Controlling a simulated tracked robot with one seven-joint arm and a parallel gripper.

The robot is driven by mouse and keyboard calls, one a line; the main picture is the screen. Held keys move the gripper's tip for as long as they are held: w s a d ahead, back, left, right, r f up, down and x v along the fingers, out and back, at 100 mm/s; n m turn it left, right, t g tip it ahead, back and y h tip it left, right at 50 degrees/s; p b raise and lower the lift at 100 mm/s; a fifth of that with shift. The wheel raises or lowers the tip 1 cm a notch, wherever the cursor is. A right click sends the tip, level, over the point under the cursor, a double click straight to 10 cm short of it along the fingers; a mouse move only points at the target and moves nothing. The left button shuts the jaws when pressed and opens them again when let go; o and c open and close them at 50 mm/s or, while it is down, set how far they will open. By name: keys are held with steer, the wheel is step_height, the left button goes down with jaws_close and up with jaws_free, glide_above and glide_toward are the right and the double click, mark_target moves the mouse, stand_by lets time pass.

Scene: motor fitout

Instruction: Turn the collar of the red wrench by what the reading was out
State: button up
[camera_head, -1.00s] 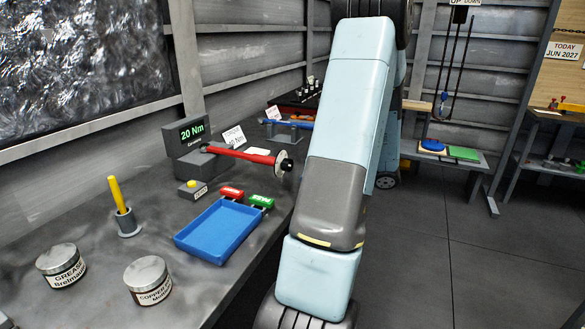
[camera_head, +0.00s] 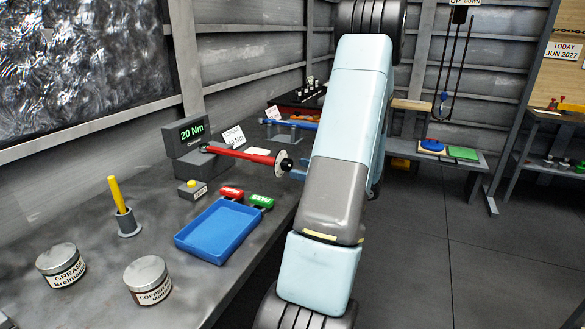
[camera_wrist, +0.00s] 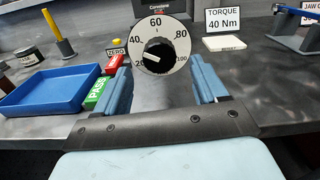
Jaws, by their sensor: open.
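My gripper (camera_wrist: 161,78) is open, with one blue finger on each side of the knob and gaps between. Contact with the collar does not show. In the head view the arm hides most of the gripper.
A card (camera_wrist: 222,20) reads TORQUE 40 Nm. A blue tray (camera_head: 220,232), red and green PASS blocks (camera_head: 261,201), a ZERO button (camera_head: 192,188), a yellow-handled tool (camera_head: 119,196) and two jars stand on the bench. A blue wrench (camera_head: 290,124) rests on a stand behind.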

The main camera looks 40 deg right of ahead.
mark_target(291, 166)
steer(key=shift+x, duration=2)
steer(key=c, duration=1.1)
